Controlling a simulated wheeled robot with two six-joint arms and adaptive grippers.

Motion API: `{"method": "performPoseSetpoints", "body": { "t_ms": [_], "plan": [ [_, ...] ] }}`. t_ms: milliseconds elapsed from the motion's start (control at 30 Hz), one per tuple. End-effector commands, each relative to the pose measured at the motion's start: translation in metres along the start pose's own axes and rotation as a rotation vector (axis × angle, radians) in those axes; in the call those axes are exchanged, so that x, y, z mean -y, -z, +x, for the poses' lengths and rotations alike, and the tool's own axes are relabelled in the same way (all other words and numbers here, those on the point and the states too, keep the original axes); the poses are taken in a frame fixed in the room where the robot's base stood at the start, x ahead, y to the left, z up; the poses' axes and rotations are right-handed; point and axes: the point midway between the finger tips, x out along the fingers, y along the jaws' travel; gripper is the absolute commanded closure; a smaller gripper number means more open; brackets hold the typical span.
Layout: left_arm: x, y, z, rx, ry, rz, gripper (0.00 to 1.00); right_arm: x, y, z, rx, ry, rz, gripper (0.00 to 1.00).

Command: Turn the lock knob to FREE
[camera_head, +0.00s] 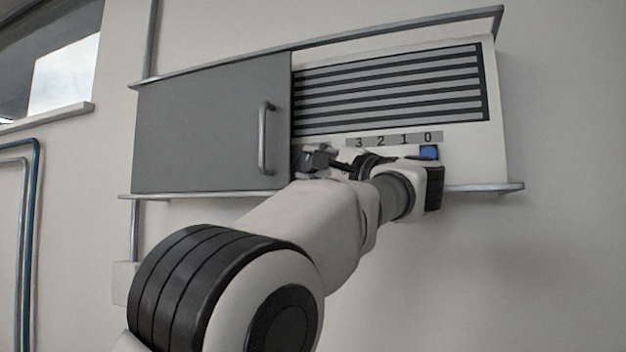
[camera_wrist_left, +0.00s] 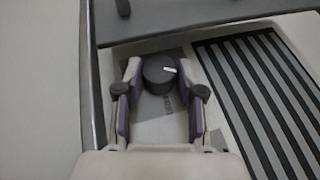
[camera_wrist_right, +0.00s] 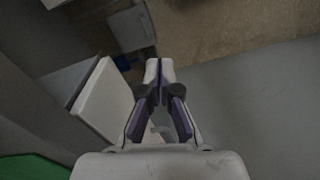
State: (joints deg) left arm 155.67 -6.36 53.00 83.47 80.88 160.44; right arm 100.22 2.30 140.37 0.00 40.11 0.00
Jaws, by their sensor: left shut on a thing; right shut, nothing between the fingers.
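The lock knob (camera_wrist_left: 156,78) is a dark round knob with a white pointer mark, set on a grey label plate (camera_wrist_left: 160,130) in the left wrist view. The mark points to the right in that view. My left gripper (camera_wrist_left: 159,72) is shut on the knob, one finger on each side. In the head view my left gripper (camera_head: 318,158) is at the panel just right of the grey door, and it largely hides the knob. My right gripper (camera_wrist_right: 158,70) is shut and empty, away from the panel.
A grey door (camera_head: 210,125) with a bar handle (camera_head: 266,138) sits between rails, left of a slatted vent (camera_head: 390,85). A scale marked 3 2 1 0 (camera_head: 394,139) and a blue piece (camera_head: 429,152) are right of my gripper. A white box-like thing (camera_wrist_right: 103,100) is near my right gripper.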

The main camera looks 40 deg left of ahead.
Motion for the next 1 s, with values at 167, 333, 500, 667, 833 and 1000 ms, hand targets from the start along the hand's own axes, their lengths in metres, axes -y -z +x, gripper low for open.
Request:
{"method": "performPoseSetpoints", "body": {
  "t_ms": [167,333,500,667,833,1000],
  "plan": [
    [-0.001,-0.001,0.0,0.004,0.036,0.013,0.97,0.0,0.0,0.015,0.0,0.0,0.0,1.0],
    [0.001,-0.001,0.0,0.004,0.035,0.015,0.97,0.0,0.0,0.012,-0.001,0.0,0.0,1.0],
    [0.001,-0.001,0.0,0.004,0.034,0.015,0.37,0.0,0.0,0.012,-0.001,0.0,0.0,1.0],
    [0.0,-0.001,0.0,0.004,0.034,0.015,0.37,0.0,0.0,0.012,-0.001,0.0,0.0,1.0],
    [0.0,-0.001,-0.004,0.003,0.034,0.015,0.37,0.0,0.0,0.013,-0.001,0.0,0.0,1.0],
    [-0.001,0.0,-0.033,0.003,0.036,0.017,0.37,0.0,0.0,0.013,-0.001,0.0,0.0,1.0]
  ]
}}
